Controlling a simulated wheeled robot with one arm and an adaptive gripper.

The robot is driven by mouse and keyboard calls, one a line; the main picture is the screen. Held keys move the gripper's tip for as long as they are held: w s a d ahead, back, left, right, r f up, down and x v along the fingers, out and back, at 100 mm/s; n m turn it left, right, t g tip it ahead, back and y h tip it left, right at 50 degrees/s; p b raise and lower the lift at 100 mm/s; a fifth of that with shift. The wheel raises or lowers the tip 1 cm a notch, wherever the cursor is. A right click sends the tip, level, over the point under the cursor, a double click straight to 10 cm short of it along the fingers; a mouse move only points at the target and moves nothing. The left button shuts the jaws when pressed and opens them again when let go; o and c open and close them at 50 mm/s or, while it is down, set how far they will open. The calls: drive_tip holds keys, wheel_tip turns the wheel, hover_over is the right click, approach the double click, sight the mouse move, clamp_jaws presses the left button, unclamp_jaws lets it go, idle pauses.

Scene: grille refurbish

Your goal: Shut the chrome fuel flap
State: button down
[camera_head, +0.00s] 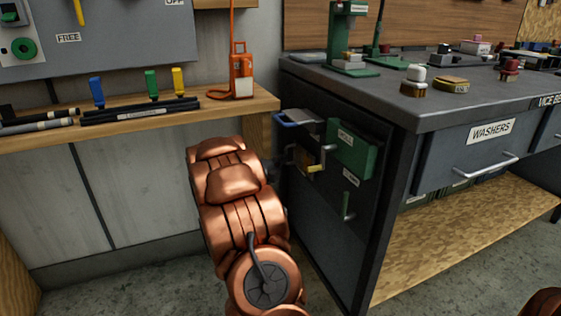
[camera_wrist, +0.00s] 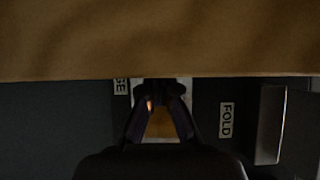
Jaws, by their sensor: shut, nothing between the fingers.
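I cannot pick out the chrome fuel flap with certainty. In the head view, a bright metal piece with a yellow part (camera_head: 312,166) sticks out from the dark side panel of the bench, beside my arm. In the wrist view, a pale plate (camera_wrist: 186,84) shows behind my fingertips, partly hidden by them. Another grey metal plate (camera_wrist: 271,124) stands at the right, beside a "FOLD" label. My gripper (camera_wrist: 161,88) is shut and empty, its dark fingertips together in front of the pale plate. In the head view my copper arm hides most of the gripper, so contact cannot be told.
A blue-edged grey plate (camera_head: 298,120) and a green box (camera_head: 351,149) project from the side panel (camera_head: 325,230). A wooden shelf (camera_head: 225,108) with an orange can (camera_head: 242,75) lies left of the bench. A brown surface (camera_wrist: 160,40) fills the top of the wrist view.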

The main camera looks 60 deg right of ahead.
drive_tip(key=shift+w+d, duration=0.1)
drive_tip(key=shift+d, duration=0.2)
drive_tip(key=shift+d+r, duration=0.1)
drive_tip(key=shift+d, duration=0.1)
idle(0.4)
drive_tip(key=a+p, duration=0.2)
drive_tip(key=a, duration=1.2)
drive_tip(key=shift+p, duration=0.35)
drive_tip(key=shift+a+r, duration=0.1)
idle(0.9)
